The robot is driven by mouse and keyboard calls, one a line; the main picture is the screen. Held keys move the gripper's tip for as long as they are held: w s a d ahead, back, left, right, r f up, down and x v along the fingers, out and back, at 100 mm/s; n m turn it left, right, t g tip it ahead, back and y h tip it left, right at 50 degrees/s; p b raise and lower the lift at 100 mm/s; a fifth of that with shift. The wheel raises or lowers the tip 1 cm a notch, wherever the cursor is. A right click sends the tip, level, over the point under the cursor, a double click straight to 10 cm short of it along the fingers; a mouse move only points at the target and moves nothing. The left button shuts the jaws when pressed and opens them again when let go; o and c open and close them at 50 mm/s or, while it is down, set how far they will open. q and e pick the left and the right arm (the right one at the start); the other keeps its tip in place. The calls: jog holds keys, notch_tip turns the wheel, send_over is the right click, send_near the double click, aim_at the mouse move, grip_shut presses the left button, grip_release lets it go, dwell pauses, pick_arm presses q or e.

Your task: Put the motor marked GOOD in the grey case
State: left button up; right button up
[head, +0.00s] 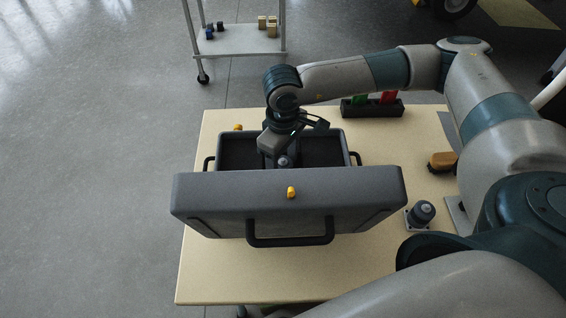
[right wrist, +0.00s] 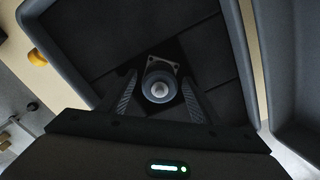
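The grey case (head: 288,206) lies open on the table, its lid side towards me and its dark inside beyond. A dark motor with a light shaft (right wrist: 159,88) is at the case's interior, shaft up; its top also shows in the head view (head: 284,161). My right gripper (right wrist: 160,80) points down into the case, its fingers on either side of this motor with narrow gaps showing. A second motor (head: 422,212) stands on the table right of the case. No GOOD marking is legible on either motor. My left gripper is not in view.
A dark holder with green and red blocks (head: 373,107) stands behind the case. An orange-brown brush-like object (head: 442,161) lies at the right. A small yellow object (head: 238,127) is behind the case. A shelf cart (head: 238,42) stands beyond the table. The table's front left (head: 205,280) is clear.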

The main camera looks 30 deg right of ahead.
aim_at(283, 163)
jog(key=shift+r, duration=0.35)
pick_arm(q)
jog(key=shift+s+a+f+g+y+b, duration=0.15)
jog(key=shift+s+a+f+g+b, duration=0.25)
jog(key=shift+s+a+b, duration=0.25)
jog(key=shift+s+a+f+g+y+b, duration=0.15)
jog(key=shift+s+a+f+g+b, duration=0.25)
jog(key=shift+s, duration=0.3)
pick_arm(e)
notch_tip(283, 163, up, 12)
jog(key=shift+f, duration=0.2)
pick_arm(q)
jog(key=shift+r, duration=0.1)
